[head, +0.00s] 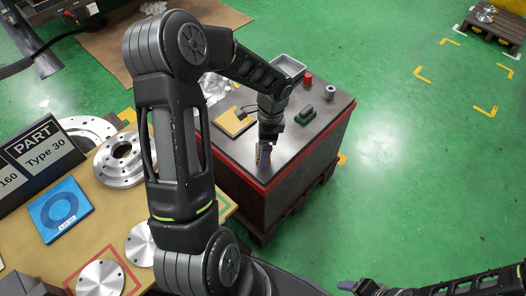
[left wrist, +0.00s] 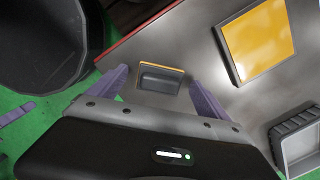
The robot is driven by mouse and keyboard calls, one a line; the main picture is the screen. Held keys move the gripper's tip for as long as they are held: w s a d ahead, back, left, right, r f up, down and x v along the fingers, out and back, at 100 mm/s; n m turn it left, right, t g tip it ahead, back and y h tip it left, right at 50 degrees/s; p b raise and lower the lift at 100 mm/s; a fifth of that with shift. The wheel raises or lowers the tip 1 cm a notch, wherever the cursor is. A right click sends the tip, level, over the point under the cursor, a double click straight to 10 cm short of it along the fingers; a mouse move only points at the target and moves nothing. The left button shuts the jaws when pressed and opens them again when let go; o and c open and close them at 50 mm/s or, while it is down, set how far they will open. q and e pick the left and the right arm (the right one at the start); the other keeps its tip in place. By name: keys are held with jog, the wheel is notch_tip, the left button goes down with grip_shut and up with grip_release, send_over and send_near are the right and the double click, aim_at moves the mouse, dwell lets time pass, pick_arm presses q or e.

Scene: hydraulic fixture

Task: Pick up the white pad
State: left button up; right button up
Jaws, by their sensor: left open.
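I see no clearly white pad in either view. In the left wrist view, a small dark grey block with an orange edge (left wrist: 158,79) lies on the dark tabletop. My left gripper (left wrist: 160,88) is open, with one purple finger on each side of this block, and I see no contact. In the head view, my left gripper (head: 264,158) points down near the front of the red-edged cabinet's top (head: 231,150) and mostly hides the block. My right gripper (head: 362,287) is at the bottom right, and its jaws are not clear.
A yellow panel (head: 233,121) lies left of my gripper. A dark green block (head: 306,115), a red cylinder (head: 307,79), a metal knob (head: 330,92) and a grey bin (head: 288,68) are on the cabinet. A bench with metal flanges (head: 121,160) is at left.

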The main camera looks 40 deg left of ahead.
pick_arm(q)
jog(key=shift+f, duration=0.25)
dwell(0.4)
jog(key=c, duration=1.6)
notch_tip(320, 180, up, 10)
jog(key=shift+r+p, duration=0.1)
jog(key=shift+p, duration=0.95)
jog(key=shift+c, duration=0.2)
jog(key=o, duration=1)
jog(key=shift+c, duration=0.2)
jog(key=c, duration=0.9)
